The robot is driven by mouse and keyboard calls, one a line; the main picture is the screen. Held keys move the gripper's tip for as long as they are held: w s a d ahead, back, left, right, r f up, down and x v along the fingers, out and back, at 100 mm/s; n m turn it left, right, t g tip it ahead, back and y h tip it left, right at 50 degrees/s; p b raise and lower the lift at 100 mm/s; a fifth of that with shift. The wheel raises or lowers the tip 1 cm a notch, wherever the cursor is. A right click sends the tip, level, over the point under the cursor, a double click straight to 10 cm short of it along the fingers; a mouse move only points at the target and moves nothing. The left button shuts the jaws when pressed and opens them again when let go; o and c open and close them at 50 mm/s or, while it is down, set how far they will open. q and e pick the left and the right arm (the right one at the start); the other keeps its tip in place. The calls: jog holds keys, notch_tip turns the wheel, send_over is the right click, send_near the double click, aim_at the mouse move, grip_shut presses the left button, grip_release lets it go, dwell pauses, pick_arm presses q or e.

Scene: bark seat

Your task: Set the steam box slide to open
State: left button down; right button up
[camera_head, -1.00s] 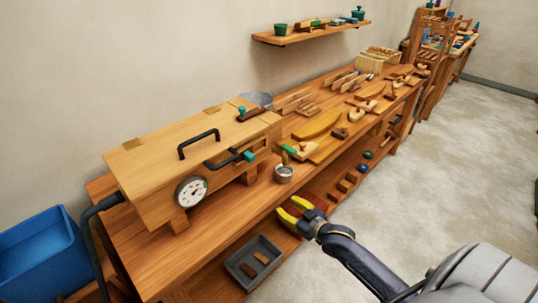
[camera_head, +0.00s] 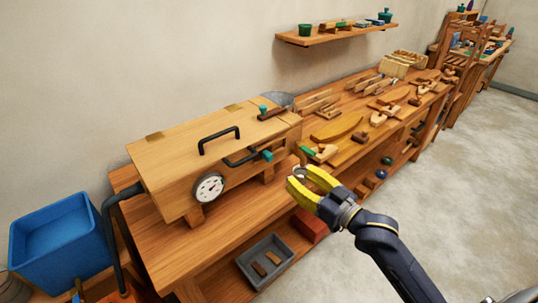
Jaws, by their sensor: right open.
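The wooden steam box (camera_head: 170,165) stands on the bench at left, with a black lid handle (camera_head: 219,138) and a round dial gauge (camera_head: 209,187) on its front. A teal knob (camera_head: 267,155) sits at the front right by a black bar. Another teal knob (camera_head: 263,110) stands by a dark piece on the box's top right. I cannot tell which of these is the slide, or its setting. My right gripper (camera_head: 298,181), with yellow fingers, is open and empty, in front and to the right of the front knob, apart from it. My left gripper is out of view.
Several wooden tools and a yellow board (camera_head: 337,127) lie farther right. A grey tray (camera_head: 285,246) is on the lower shelf. A blue bin (camera_head: 62,240) stands at left. A black hose (camera_head: 108,235) runs from the box.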

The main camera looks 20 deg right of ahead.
aim_at(271, 156)
jog(key=x, duration=1.4)
jog(key=shift+a, duration=0.1)
grip_shut()
